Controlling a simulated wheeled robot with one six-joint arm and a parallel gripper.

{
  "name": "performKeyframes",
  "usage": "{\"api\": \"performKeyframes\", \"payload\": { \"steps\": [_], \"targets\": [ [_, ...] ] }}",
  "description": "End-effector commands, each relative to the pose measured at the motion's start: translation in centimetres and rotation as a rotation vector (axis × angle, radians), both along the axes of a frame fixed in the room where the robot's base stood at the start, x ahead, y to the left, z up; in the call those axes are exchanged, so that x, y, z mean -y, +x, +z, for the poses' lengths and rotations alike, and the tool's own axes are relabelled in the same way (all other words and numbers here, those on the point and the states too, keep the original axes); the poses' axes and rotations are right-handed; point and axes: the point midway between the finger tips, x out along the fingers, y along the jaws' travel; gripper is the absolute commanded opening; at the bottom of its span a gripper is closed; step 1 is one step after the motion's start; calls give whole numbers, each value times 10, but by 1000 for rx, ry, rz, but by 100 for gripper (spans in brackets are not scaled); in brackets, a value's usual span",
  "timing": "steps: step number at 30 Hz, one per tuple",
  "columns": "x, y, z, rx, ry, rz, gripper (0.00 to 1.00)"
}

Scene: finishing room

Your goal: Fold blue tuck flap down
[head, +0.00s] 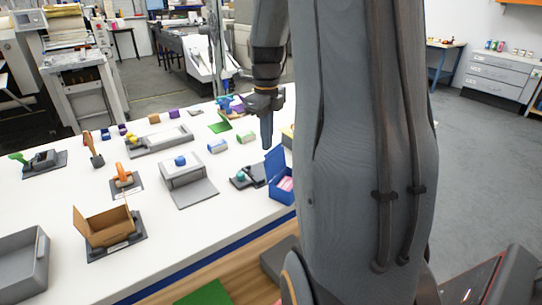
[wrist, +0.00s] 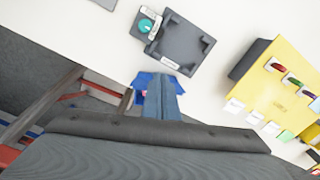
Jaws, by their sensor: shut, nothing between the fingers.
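A blue box (head: 283,191) stands near the right end of the white table, with pink contents showing inside. Its blue tuck flap (head: 274,164) stands up from the box at the left side of the opening. My gripper (head: 267,145) is shut and empty, pointing down just above the flap's top edge; I cannot tell if they touch. In the wrist view, the blue box (wrist: 142,82) lies partly hidden behind my gripper's fingers (wrist: 165,100), and the flap cannot be made out clearly.
A dark fixture with a teal knob (head: 241,175) sits left of the box. A cardboard box (head: 106,228), grey bin (head: 22,262) and grey press-like stand (head: 184,170) are further left. My arm hides the right side.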

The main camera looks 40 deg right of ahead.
Motion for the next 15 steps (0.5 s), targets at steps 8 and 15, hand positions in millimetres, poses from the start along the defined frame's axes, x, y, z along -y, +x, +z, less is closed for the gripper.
{"api": "performKeyframes", "payload": {
  "steps": [8, 15],
  "targets": [
    [2, -6, 3, 0, 0, 0, 0],
    [3, -10, 3, 0, 0, 0, 0]
  ]
}}
